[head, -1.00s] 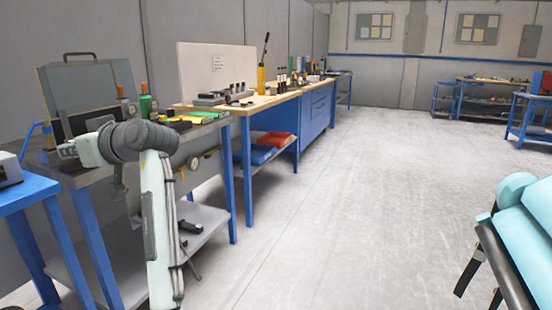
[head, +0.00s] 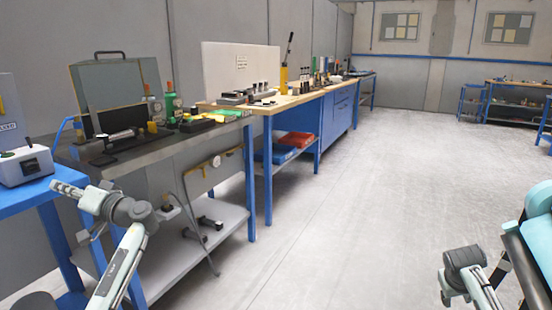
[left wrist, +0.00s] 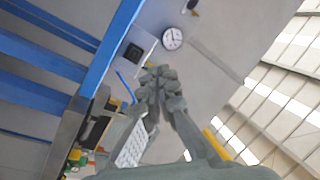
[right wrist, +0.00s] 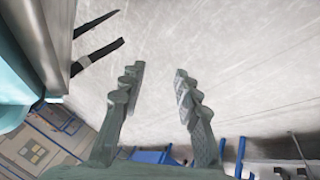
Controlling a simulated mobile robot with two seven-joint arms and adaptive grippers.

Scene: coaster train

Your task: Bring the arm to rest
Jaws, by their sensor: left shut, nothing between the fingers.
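My left gripper (left wrist: 158,88) is shut in the left wrist view, with its fingertips together and nothing between them. In the head view my left arm stands at the lower left, in front of the grey workbench (head: 160,156) and beside the blue table (head: 25,196). Its fingers are hard to make out there. My right gripper (right wrist: 160,85) is open and empty in the right wrist view, with its fingers apart above bare floor. Part of my right arm shows at the lower right of the head view; its fingers cannot be made out there.
A white device (head: 25,165) stands on the blue table. Bottles, tools and a grey case (head: 118,92) stand on the grey workbench. A wooden-topped bench (head: 290,95) runs along the wall behind. The floor (head: 340,220) in the middle is clear.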

